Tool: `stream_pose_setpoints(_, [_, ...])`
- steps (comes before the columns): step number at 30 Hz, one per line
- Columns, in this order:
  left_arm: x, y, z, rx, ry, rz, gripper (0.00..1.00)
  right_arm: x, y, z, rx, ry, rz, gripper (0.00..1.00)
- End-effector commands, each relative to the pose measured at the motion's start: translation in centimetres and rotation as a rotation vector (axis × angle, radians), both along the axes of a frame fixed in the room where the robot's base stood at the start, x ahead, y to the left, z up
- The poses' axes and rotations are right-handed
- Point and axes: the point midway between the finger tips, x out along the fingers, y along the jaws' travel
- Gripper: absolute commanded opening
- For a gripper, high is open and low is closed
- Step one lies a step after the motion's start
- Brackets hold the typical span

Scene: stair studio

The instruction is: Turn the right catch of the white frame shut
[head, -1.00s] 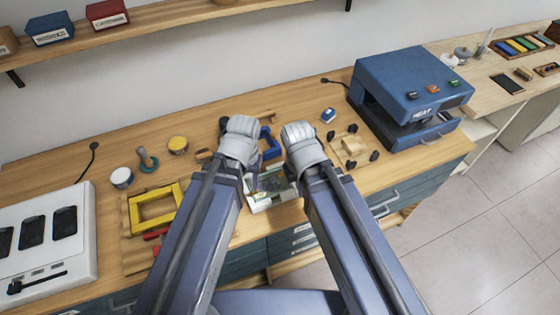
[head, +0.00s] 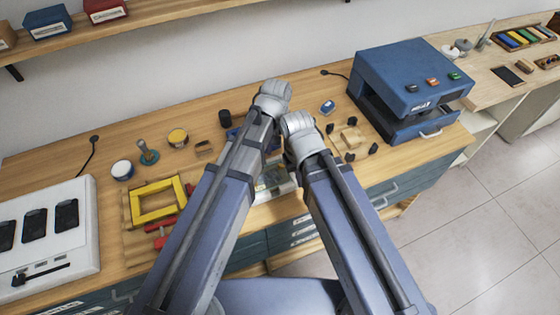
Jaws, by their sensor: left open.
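The white frame (head: 283,189) lies near the front edge of the bench and shows only in part between my two forearms. Its catches are too small and too covered to tell apart, so I cannot see how the right catch stands. My left gripper (head: 268,150) is open, mostly hidden behind its own arm, and sits on the far side of the white frame. I cannot tell whether it touches anything. My right wrist is just right of the left one, and its gripper is hidden behind the arm.
A yellow frame (head: 157,217) and red pieces (head: 158,227) lie to the left. A wooden piece with black knobs (head: 350,139) and a blue heat press (head: 412,85) stand to the right.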

Motion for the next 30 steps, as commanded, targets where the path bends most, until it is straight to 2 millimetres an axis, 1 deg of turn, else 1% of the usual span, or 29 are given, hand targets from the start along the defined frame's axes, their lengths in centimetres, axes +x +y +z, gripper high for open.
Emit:
stream_pose_setpoints(1, [0.2,-0.6,0.0,0.001,0.002,-0.001,0.47,0.0,0.0,0.0,0.000,0.000,0.000,0.00])
stream_pose_setpoints(3, [0.1,-0.9,0.0,0.002,0.003,0.003,0.47,0.0,0.0,0.0,0.000,0.000,0.000,0.00])
stream_pose_setpoints(8, [0.1,-0.8,-0.2,0.002,0.003,0.004,0.47,0.0,0.0,-0.2,0.000,0.000,0.000,0.00])
stream_pose_setpoints(14, [0.1,-0.8,-1.3,0.001,0.003,0.003,0.47,0.0,0.0,-1.3,0.000,0.000,0.000,0.00])
stream_pose_setpoints(20, [0.1,-0.8,-3.5,0.001,0.003,0.003,0.47,0.0,0.0,-3.6,0.000,0.000,-0.001,0.00])
stream_pose_setpoints(27, [0.1,-0.8,-6.7,0.001,0.003,0.003,0.47,0.0,0.0,-6.7,0.000,0.000,-0.002,0.00])
stream_pose_setpoints(30, [0.1,-0.8,-7.5,0.001,0.003,0.003,0.47,0.0,0.0,-7.5,0.000,0.000,-0.002,0.00])
